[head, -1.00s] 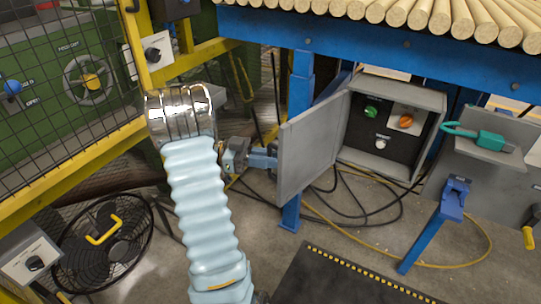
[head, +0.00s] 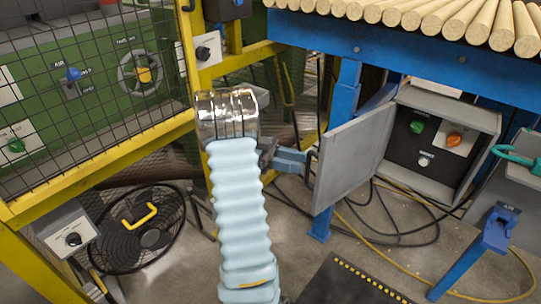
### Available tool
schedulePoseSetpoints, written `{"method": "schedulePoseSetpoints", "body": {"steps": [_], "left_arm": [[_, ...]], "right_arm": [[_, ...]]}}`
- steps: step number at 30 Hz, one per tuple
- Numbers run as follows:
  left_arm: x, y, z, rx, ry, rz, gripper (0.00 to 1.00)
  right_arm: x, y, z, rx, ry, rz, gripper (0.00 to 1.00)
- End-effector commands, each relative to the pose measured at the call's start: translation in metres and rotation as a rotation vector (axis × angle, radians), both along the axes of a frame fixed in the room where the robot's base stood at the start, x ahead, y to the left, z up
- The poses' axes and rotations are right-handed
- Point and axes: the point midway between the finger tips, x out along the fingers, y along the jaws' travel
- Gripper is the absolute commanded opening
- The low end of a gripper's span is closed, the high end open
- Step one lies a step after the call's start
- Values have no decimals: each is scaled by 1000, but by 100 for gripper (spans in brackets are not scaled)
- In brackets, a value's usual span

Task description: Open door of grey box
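The grey box (head: 487,122) stands under the roller line at the right, with its front open. Inside are a green knob (head: 416,127), an orange knob (head: 454,139) and a pale button on a dark panel. Its grey door (head: 350,160) is swung wide out to the left of the box. A dark handle (head: 312,167) shows at the door's left edge. My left gripper (head: 300,162) is beside this handle, its fingertips at or very close to it. Whether the fingers are closed around it cannot be made out. My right gripper is not in view.
A blue leg (head: 348,98) stands behind the door. Black and yellow cables lie on the floor below the box. A fan (head: 128,245) and yellow fence (head: 100,165) are at the left. A blue stand (head: 480,245) is at the right front.

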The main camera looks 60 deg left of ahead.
Motion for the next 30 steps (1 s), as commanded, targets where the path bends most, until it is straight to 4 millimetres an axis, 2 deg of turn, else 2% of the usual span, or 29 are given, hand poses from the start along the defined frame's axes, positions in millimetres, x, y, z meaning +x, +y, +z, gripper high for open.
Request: {"method": "schedulePoseSetpoints", "body": {"steps": [2, 12, 15, 21, 30], "left_arm": [[-15, 18, 0, 1, 2, 7, 35], [-44, 53, 3, -3, 0, 4, 35], [-52, 62, 0, -2, -2, 3, 35], [-61, 73, 0, -2, -2, 0, 35], [-63, 76, 0, 0, -1, -1, 35]], "right_arm": [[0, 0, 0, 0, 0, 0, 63], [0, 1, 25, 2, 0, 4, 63], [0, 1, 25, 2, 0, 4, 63], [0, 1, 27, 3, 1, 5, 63], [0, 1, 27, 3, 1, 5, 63]]}}
